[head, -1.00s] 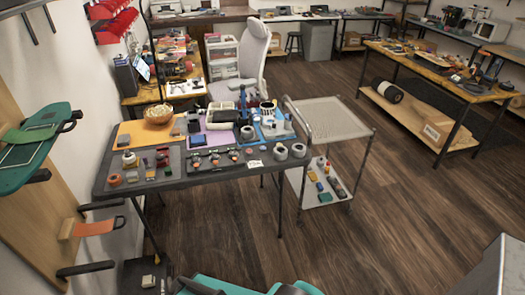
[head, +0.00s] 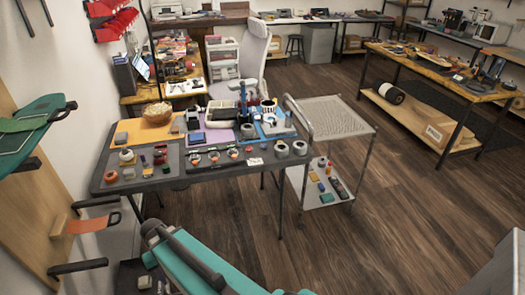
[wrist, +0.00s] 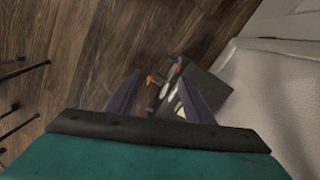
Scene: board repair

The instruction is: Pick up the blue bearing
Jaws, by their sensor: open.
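I cannot make out a blue bearing for certain in either view. The worktable (head: 225,178) stands ahead in the head view, with several small round parts on it, including orange-faced rings (head: 214,156) and grey rings (head: 281,149). A blue upright piece (head: 243,97) stands near its back, too small to identify further. My gripper (wrist: 160,77) is open in the wrist view, with two purple fingers apart and nothing held between them. It points down towards the floor and a dark box, away from the tabletop.
The dark box (wrist: 207,92) with small items sits on the floor by a pale wall. A wheeled cart (head: 345,128) stands right of the worktable, with small coloured things on its lower shelf. Another bench (head: 430,80) is at the far right. The wooden floor (head: 400,215) between is clear.

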